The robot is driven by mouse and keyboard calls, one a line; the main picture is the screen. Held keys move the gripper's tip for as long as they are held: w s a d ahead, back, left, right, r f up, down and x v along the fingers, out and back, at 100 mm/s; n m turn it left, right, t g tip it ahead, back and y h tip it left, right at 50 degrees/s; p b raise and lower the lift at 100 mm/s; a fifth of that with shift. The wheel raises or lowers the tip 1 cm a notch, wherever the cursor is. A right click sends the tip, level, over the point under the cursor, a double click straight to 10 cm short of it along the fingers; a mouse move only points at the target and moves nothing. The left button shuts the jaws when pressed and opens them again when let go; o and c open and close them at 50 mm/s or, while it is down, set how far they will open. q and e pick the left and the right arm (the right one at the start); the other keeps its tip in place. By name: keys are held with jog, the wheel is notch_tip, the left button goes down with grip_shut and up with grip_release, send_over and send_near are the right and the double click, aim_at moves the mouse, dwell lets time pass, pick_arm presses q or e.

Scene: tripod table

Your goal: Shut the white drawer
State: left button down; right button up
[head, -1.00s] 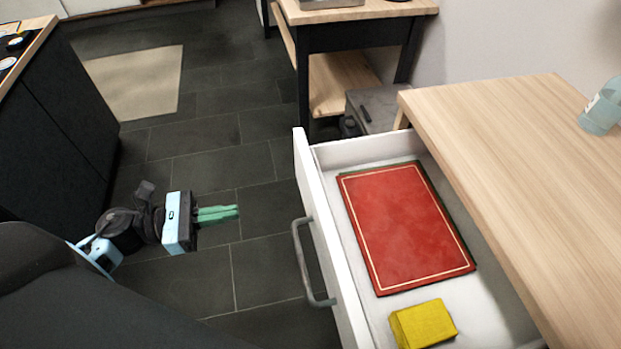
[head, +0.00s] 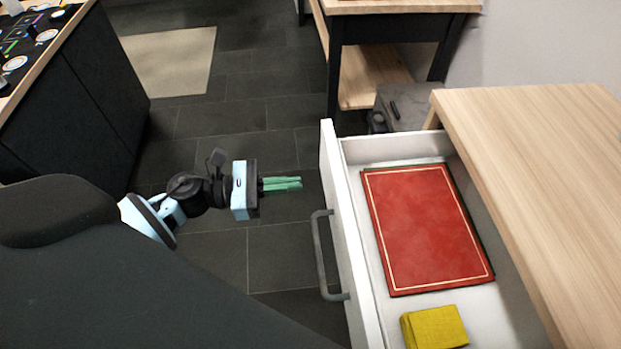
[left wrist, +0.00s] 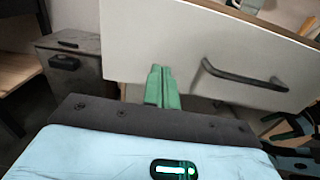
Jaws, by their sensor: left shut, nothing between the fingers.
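The white drawer (head: 361,255) is pulled out from under the wooden tabletop. Its front panel faces left and carries a grey bar handle (head: 321,255). My left gripper (head: 299,184) is shut and empty, with its green fingers pointing right at the drawer front, a short gap away in the head view. In the left wrist view the green fingers (left wrist: 161,78) overlap the lower part of the drawer front (left wrist: 190,45), left of the handle (left wrist: 240,78); contact cannot be told there. My right gripper is not in view.
A red book (head: 425,228) and a yellow block (head: 434,327) lie inside the drawer. The wooden tabletop (head: 540,150) is on the right. A black cabinet (head: 85,95) stands at the left and a wood-and-black side table (head: 385,50) at the back. Dark floor between is clear.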

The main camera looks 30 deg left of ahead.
aim_at(327, 181)
pick_arm(q)
jog(key=x, duration=0.4)
jog(key=shift+w+d+p, duration=0.15)
jog(key=shift+p, duration=0.15)
jog(key=shift+w+d, duration=0.1)
jog(key=shift+d, duration=0.1)
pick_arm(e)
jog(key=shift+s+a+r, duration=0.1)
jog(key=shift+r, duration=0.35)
